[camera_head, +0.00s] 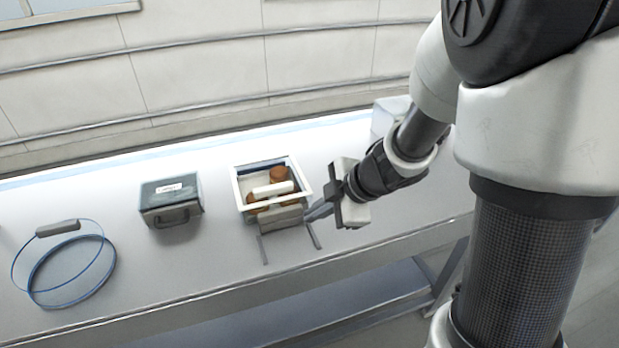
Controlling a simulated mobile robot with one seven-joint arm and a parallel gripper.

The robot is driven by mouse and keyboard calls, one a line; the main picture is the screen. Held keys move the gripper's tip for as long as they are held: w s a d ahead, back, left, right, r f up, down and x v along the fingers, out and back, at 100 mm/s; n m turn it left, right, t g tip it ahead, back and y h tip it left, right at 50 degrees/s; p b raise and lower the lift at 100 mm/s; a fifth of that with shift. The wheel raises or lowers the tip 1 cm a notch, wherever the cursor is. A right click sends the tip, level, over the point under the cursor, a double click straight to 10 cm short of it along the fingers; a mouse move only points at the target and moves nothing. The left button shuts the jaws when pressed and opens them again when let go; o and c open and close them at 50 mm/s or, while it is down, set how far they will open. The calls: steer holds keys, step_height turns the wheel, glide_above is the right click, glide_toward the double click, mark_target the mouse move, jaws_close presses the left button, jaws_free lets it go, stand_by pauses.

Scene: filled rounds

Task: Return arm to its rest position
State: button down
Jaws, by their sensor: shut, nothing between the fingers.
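My gripper (318,212) is over the right half of the table, just right of the white-rimmed tray (305,190). Its fingers point left and down and are shut, with nothing held. The tray holds orange-brown round things (281,174) and a white bar-like piece (272,189). The fingertips are near the tray's front right corner; I cannot tell whether they touch it. My arm comes in from the right and hides part of the table's right end.
A dark grey box with a handle (171,203) stands left of the tray. A white box (389,115) is partly hidden behind my arm. The table's (210,262) front edge runs below; a wall is behind.

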steer(key=w+d+r+m+t+h, duration=0.2)
steer(key=w+d+r+m+t, duration=0.15)
steer(key=w+r, duration=0.2)
steer(key=s+d+r+m+t+h, duration=0.35)
steer(key=d+r+m+h, duration=0.25)
steer(key=d+r+m, duration=0.45)
steer(key=s+a+m+g+y, duration=0.1)
steer(key=s+a+m+g, duration=0.1)
steer(key=s, duration=0.7)
steer(key=s+a+r+m+g+y, duration=0.1)
steer(key=s+a+m+g, duration=0.1)
steer(key=s, duration=0.8)
steer(key=shift+s+a+m+g, duration=0.15)
steer(key=shift+s+m+g, duration=0.05)
steer(key=shift+m+g, duration=0.7)
